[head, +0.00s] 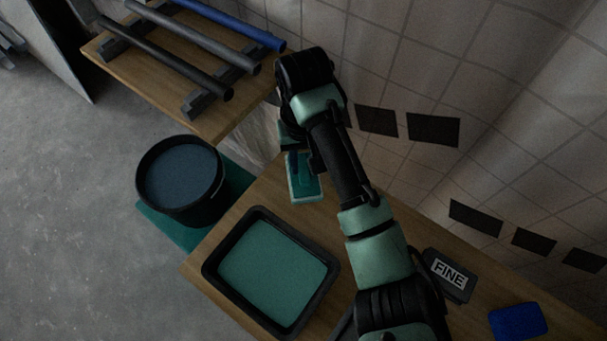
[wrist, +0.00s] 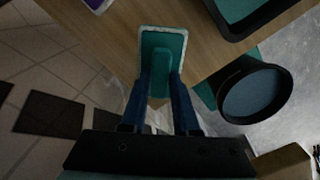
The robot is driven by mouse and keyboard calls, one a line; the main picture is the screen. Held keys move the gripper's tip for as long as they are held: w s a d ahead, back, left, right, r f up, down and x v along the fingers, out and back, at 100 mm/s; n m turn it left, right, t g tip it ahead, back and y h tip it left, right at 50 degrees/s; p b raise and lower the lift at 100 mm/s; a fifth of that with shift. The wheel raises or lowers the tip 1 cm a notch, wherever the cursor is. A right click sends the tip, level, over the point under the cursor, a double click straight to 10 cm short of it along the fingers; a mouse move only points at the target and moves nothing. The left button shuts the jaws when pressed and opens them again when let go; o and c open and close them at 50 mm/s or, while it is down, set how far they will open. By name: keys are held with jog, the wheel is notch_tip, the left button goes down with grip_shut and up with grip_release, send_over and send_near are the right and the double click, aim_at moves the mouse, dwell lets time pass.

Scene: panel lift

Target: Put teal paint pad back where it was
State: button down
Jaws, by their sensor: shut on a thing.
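The teal paint pad (head: 305,187) is a flat block with a pale rim and a teal handle. My gripper (head: 299,158) is shut on its handle. In the wrist view the pad (wrist: 163,42) shows beyond the two blue fingers of my gripper (wrist: 161,88), with the handle between them. The pad is over the far end of the wooden bench (head: 320,225), beyond the black paint tray (head: 228,243) of teal paint. I cannot tell whether it touches the wood. My arm hides part of the bench.
A black bucket (head: 204,214) of dark blue liquid stands on a teal mat (head: 165,228) left of the bench. A grey block marked FINE (head: 447,272) and a blue pad (head: 517,321) lie at right. Pipes (head: 195,52) rest on a far bench. A tiled wall (head: 480,85) bounds the right.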

aim_at(303, 167)
jog(key=shift+f+b, duration=0.35)
jog(key=shift+f, duration=2)
jog(key=c, duration=0.7)
grip_release()
jog(key=shift+o, duration=0.2)
jog(key=shift+r, duration=0.1)
notch_tip(303, 167, up, 12)
jog(key=p, duration=0.3)
jog(key=shift+p, duration=0.35)
jog(key=shift+w+a, duration=0.1)
